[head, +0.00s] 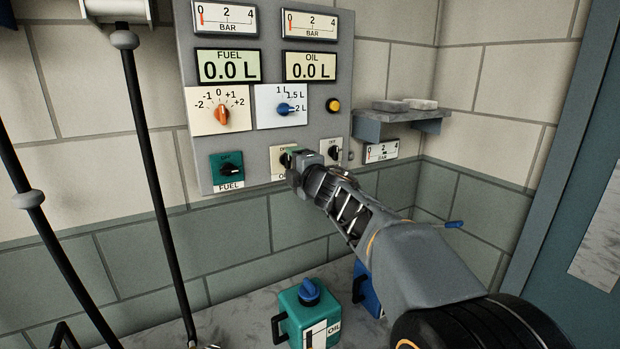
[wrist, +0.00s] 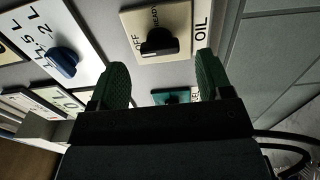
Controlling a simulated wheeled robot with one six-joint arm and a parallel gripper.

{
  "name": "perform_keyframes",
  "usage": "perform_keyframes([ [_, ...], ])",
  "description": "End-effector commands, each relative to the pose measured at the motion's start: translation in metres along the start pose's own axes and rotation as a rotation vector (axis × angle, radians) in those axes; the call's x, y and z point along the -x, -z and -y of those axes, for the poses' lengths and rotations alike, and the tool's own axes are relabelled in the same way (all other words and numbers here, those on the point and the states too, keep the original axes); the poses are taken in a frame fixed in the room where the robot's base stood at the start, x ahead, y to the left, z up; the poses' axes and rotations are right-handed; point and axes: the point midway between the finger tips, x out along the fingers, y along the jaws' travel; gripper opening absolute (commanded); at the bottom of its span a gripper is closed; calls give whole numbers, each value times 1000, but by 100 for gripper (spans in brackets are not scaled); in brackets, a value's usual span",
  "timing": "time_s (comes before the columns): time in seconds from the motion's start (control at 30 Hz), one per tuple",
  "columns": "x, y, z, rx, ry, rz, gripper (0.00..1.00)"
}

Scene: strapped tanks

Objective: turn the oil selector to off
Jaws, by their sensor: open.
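The oil selector (wrist: 158,43) is a black knob on a cream plate marked OFF, READY and OIL. In the wrist view it sits just beyond my fingertips, roughly in line with the gap between them. I cannot tell which mark it points to. In the head view its plate (head: 277,160) shows low on the grey panel, with the knob mostly hidden by my gripper (head: 298,166). In the wrist view my gripper (wrist: 163,72) is open, its two green-padded fingers apart with nothing held between them.
The fuel selector (head: 231,170) is left of the oil plate, and another OFF-marked knob (head: 334,153) is close on the right. The blue volume knob (head: 286,109) and orange knob (head: 222,114) sit above. A green oil can (head: 306,314) stands below. A shelf (head: 400,122) juts out right.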

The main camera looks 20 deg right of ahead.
Motion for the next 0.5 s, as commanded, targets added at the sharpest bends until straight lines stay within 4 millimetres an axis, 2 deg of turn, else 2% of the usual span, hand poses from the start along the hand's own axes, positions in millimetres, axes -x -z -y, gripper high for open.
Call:
perform_keyframes([
  [0.03,12,-1,-1,1,-2,3,72],
  [0.2,48,-1,-2,0,-2,3,72],
  [0.5,94,0,-1,-1,-1,2,72],
])
